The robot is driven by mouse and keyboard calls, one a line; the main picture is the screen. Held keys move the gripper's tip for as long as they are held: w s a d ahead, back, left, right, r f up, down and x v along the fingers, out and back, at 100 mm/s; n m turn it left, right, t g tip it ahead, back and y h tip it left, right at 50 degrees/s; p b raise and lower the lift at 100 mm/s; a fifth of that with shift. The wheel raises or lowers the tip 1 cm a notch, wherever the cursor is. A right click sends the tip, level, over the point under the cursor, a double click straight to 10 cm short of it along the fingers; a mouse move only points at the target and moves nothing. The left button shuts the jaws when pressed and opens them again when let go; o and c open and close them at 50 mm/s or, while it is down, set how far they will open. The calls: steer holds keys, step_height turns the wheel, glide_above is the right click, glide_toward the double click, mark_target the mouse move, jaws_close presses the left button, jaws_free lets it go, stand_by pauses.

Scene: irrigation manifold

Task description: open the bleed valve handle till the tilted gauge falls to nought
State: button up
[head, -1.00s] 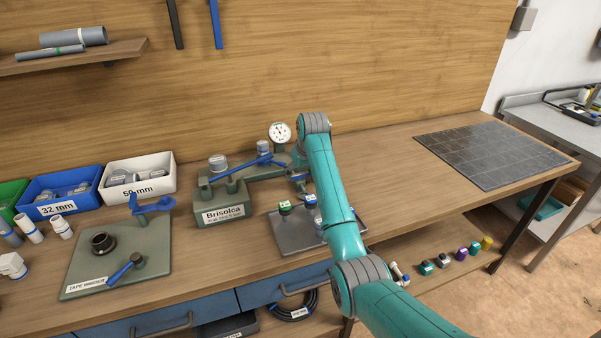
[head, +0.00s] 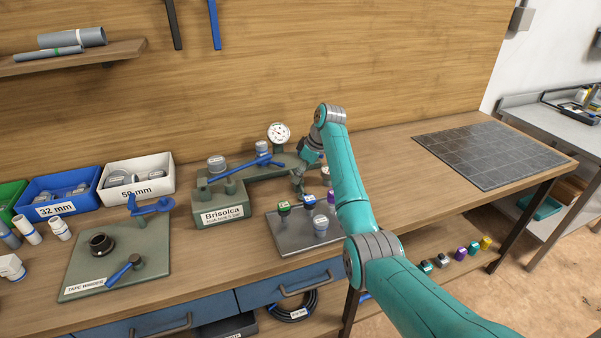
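The round white gauge (head: 279,133) stands tilted at the back of the grey-green test rig (head: 222,212) labelled Brisolca. Its needle is too small to read surely. A long blue lever handle (head: 248,163) lies across the rig, left of and below the gauge; I cannot tell for sure that it is the bleed valve handle. My gripper (head: 298,186) points down just right of the rig's right end, above the back of a grey tray. It looks apart from the blue handle. Its fingers are small and dark, so their opening is unclear.
The grey tray (head: 290,240) holds several small capped fittings in front of my gripper. A tape bench plate (head: 150,262) with blue handles lies left. White (head: 160,183) and blue (head: 75,205) bins stand behind it. The bench right of my arm is clear up to a dark grid mat (head: 485,155).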

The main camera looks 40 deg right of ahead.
steer(key=n+g+y, duration=0.1)
steer(key=n, duration=0.2)
steer(key=shift+w+d+n, duration=0.1)
steer(key=shift+n, duration=0.3)
steer(key=n, duration=0.2)
steer(key=n+g+y, duration=0.1)
steer(key=n, duration=0.1)
steer(key=shift+w+g, duration=0.15)
steer(key=shift+g, duration=0.15)
steer(key=shift+n, duration=0.4)
steer(key=o, duration=1.2)
steer(key=shift+c, duration=0.2)
steer(key=v, duration=1.2)
